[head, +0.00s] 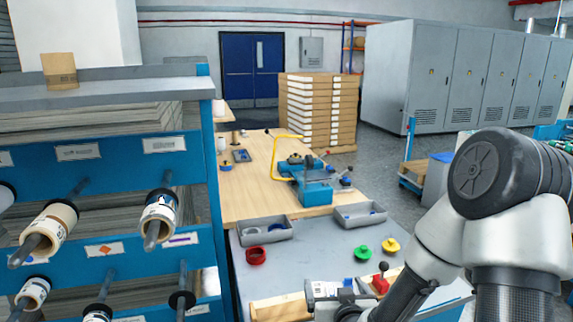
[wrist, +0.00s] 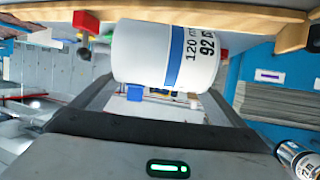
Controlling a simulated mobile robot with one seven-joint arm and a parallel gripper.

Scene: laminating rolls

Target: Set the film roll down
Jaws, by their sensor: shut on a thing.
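The film roll (wrist: 150,52) is white with a blue band and printed numbers, and it fills the upper middle of the wrist view. My gripper (wrist: 165,88) is shut on it, with one finger on each side. In the head view part of the roll (head: 323,288) shows at the bottom, beside my dark gripper (head: 347,299). Wooden pieces (head: 280,308) lie by it on the grey worktop (head: 305,255). I cannot tell whether the roll touches the wood, as my gripper and the picture's edge hide its underside.
A red-knobbed part (head: 380,284) stands close to the right of the roll. Grey trays (head: 263,232), a red ring (head: 256,255), a green knob (head: 362,252) and a yellow knob (head: 391,245) sit farther back. A blue roll rack (head: 100,230) stands at left. The worktop's middle is clear.

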